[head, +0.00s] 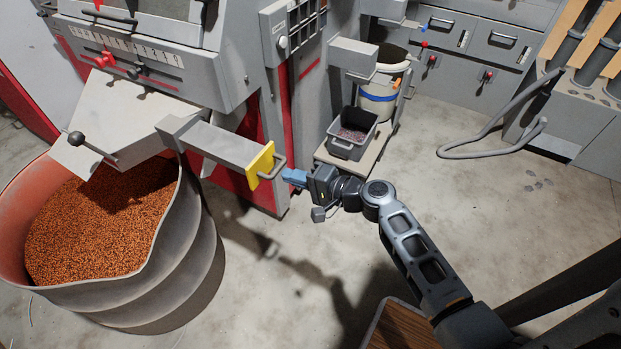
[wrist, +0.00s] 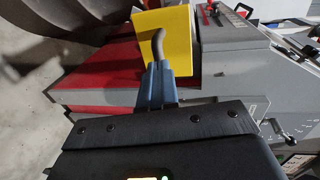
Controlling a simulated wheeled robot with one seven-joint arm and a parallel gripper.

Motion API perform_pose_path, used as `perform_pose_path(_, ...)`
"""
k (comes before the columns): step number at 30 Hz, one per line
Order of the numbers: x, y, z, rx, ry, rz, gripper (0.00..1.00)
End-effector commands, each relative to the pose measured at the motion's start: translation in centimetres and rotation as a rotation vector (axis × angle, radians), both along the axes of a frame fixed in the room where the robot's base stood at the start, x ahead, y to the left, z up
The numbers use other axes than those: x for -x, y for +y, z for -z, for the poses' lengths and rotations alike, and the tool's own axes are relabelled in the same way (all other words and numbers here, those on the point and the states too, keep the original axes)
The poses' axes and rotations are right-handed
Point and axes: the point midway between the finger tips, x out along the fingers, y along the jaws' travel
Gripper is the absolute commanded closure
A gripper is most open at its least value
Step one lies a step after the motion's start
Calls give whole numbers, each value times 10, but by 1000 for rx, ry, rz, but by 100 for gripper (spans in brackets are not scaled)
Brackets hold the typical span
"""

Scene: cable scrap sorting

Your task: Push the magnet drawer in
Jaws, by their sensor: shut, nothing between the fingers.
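The magnet drawer (head: 222,145) sticks out of the grey machine as a long grey box. Its yellow front plate (head: 261,164) carries a grey bar handle (head: 274,168). My gripper (head: 287,176) has blue fingers, shut and empty, just right of the handle and pointing at it. In the wrist view the yellow plate (wrist: 172,52) and the handle (wrist: 158,44) lie straight ahead of the fingertips (wrist: 159,68). The fingertips are at or very close to the handle; I cannot tell whether they touch. The fingers hide the handle's lower part in the wrist view.
A large drum (head: 175,285) of copper granules stands at left below the drawer. A grey bin (head: 352,134) and a bucket (head: 383,88) stand behind my gripper. A grey hose (head: 490,150) lies at right. The floor (head: 470,210) at right is mostly clear.

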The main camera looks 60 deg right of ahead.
Motion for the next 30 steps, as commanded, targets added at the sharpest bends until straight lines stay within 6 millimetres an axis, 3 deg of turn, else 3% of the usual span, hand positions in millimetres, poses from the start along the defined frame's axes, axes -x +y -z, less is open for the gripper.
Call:
perform_pose_path(4,-11,1,2,1,0,-1,100)
perform_pose_path(20,-18,1,3,1,0,-1,100)
perform_pose_path(26,-50,2,4,3,-3,-4,100)
perform_pose_path(30,-89,4,4,3,-4,-6,100)
